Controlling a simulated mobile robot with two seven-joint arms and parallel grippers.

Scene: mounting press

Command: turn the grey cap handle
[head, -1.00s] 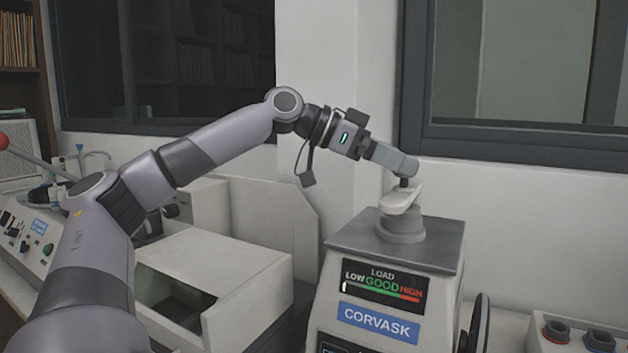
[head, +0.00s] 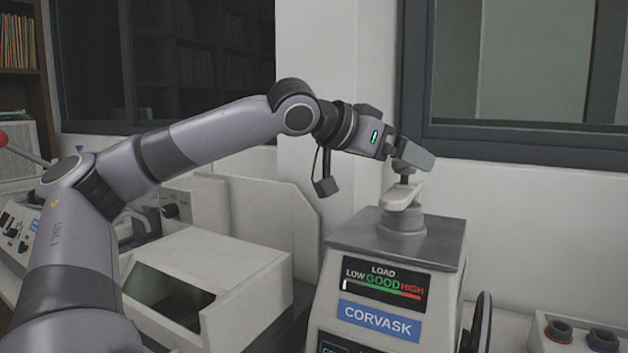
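The cap handle is a pale lever (head: 402,197) with a dark upright pin or knob at its top. It sits on a round grey cap (head: 401,223) on the flat grey top of the press (head: 375,238). My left gripper (head: 414,158) is at the top of the pin, its fingers pointing right and slightly down. The fingers overlap in this view and cover the pin's upper end. I cannot tell whether they are closed around it. My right gripper is out of view.
The press front has a load gauge (head: 382,284) with its white mark at the low end. A dark handwheel (head: 481,322) is on the press's right side. A pale open-fronted machine (head: 215,270) stands to the left.

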